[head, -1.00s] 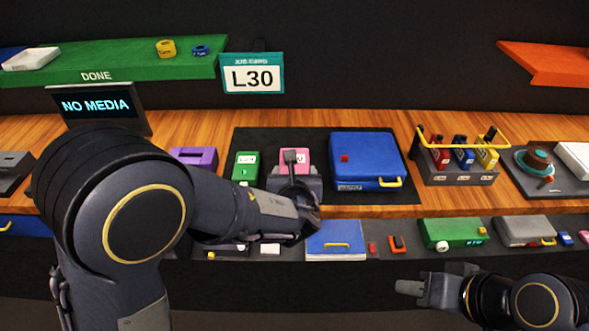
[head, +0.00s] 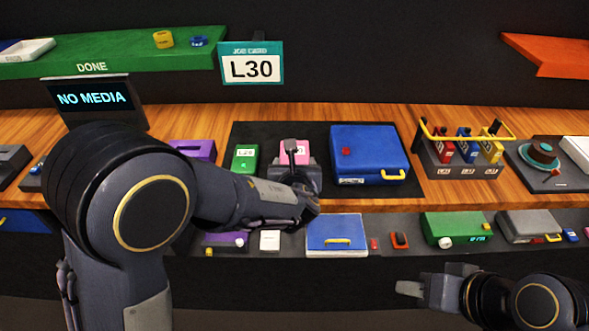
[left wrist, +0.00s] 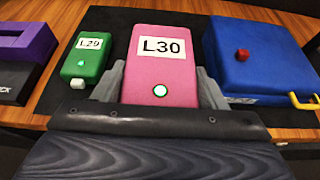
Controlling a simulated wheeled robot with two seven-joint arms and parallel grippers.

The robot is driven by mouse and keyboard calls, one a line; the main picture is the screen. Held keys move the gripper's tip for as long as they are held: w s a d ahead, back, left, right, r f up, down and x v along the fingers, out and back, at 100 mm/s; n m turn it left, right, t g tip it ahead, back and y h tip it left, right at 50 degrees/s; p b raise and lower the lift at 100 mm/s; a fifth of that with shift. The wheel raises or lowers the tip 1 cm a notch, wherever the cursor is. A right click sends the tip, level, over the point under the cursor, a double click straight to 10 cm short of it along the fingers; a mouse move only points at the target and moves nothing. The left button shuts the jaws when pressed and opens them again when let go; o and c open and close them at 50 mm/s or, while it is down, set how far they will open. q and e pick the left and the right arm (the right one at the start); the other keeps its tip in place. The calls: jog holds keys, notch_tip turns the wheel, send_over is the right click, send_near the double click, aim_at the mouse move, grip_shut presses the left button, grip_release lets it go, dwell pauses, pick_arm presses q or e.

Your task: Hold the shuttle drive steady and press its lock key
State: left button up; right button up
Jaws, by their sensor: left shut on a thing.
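The pink drive (left wrist: 160,60), labelled L30, lies on the dark mat with a green-lit round spot near its front end. My left gripper (left wrist: 161,82) is shut on it, with one grey finger against each side. The drive's near end is hidden behind the gripper body, and I see no lock key on it. In the head view only the top of the pink drive (head: 299,147) shows above my left gripper (head: 296,172). My right gripper (head: 428,284) is low at the right, away from the drives; its finger gap is unclear.
A green drive (left wrist: 85,57) labelled L29 stands left of the pink one. A blue case (left wrist: 262,60) with a red button and yellow handle is to the right. The job card (head: 252,67) reads L30; the screen (head: 95,98) reads NO MEDIA.

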pick_arm(q)
jog(key=shift+w+f+b, duration=1.5)
jog(key=shift+w+f, duration=0.15)
jog(key=shift+w, duration=0.15)
jog(key=shift+w+f+b, duration=1.5)
jog(key=shift+w+f, duration=0.1)
jog(key=shift+w, duration=0.15)
jog(key=shift+w+f+b, duration=0.65)
jog(key=shift+w+f, duration=0.15)
jog(key=shift+w, duration=0.2)
jog(key=shift+w+f+b, duration=0.6)
jog(key=shift+w+f, duration=0.2)
jog(key=shift+w, duration=0.2)
jog(key=shift+f+b, duration=0.3)
jog(key=shift+b, duration=0.05)
jog(key=o, duration=1)
jog(key=shift+c, duration=0.2)
jog(key=shift+s, duration=0.15)
